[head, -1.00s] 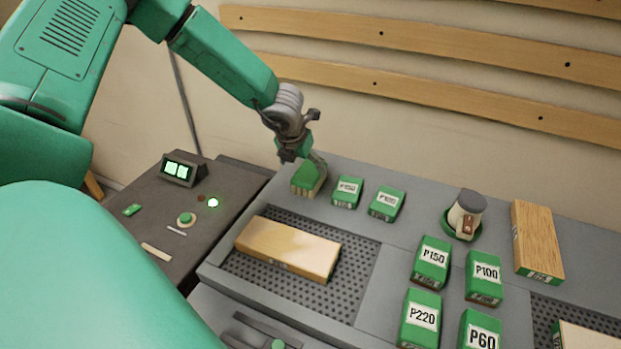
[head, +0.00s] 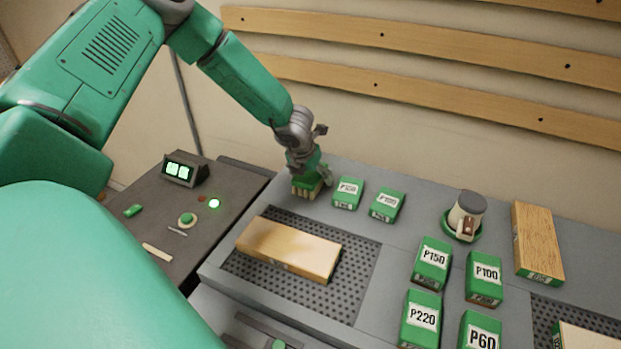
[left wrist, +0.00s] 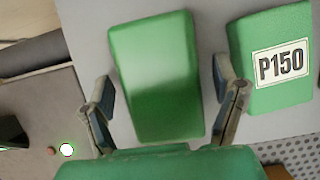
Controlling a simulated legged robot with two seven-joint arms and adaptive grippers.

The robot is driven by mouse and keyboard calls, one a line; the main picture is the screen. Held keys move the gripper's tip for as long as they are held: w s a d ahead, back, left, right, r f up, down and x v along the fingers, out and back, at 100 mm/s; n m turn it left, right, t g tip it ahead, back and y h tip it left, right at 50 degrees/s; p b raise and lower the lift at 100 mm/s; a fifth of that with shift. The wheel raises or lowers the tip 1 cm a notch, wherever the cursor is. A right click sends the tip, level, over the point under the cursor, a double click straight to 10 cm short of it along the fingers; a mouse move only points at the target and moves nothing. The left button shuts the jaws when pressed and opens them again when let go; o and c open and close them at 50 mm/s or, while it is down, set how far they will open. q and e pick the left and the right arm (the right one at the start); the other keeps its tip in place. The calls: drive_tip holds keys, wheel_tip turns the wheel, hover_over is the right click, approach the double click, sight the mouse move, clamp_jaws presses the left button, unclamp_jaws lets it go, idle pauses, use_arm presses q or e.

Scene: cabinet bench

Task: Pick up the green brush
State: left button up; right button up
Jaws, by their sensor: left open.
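The green brush (head: 305,189) stands on the grey bench top near its back left corner, with pale bristles below a green top. My left gripper (head: 310,175) is lowered over it and hides much of its top in the head view. In the left wrist view the brush (left wrist: 155,75) lies between the two open fingers of the left gripper (left wrist: 165,100), one on each side, with a gap showing at each. My right gripper is not in view.
A green P150 block (head: 348,193) stands close to the right of the brush; it also shows in the left wrist view (left wrist: 275,60). Another green block (head: 387,205) is beyond it. A wooden board (head: 288,248) lies on the perforated mat in front.

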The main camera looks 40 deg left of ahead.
use_arm(q)
drive_tip(key=shift+f, duration=0.25)
idle(0.3)
drive_tip(key=c, duration=1.5)
drive_tip(key=shift+r, duration=0.2)
drive_tip(key=shift+r, duration=0.25)
wheel_tip(320, 180, up, 28)
drive_tip(key=shift+f+p, duration=0.15)
drive_tip(key=shift+p, duration=0.9)
